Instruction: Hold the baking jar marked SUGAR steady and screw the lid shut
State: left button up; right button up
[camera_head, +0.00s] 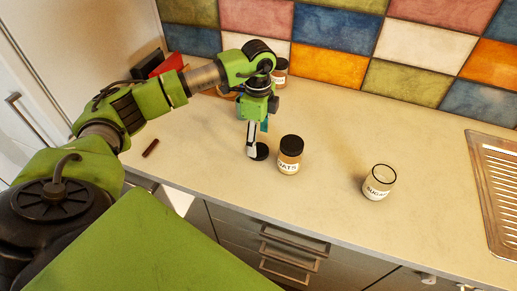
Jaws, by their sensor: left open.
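The SUGAR jar (378,184) stands upright and without a lid on the right part of the counter, its dark rim showing. A dark round lid (262,152) lies on the counter left of the OATS jar. My left gripper (252,152) points down right at this lid, its fingers beside or over it; the picture is too small to tell whether they touch it. The left gripper is open. My right gripper is not in view.
The OATS jar (289,157), with a dark lid on, stands just right of my left gripper. Another lidded jar (280,72) is at the back by the tiled wall. A small brown bar (150,148) lies at left. A metal drainer (497,180) is at right. The counter around the SUGAR jar is clear.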

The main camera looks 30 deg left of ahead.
aim_at(259, 150)
pick_arm(q)
notch_tip(259, 150, down, 4)
jog(key=shift+w+r+p, duration=0.1)
jog(key=shift+r+p, duration=0.1)
jog(key=shift+p, duration=0.55)
jog(key=shift+f, duration=0.35)
jog(key=c, duration=0.8)
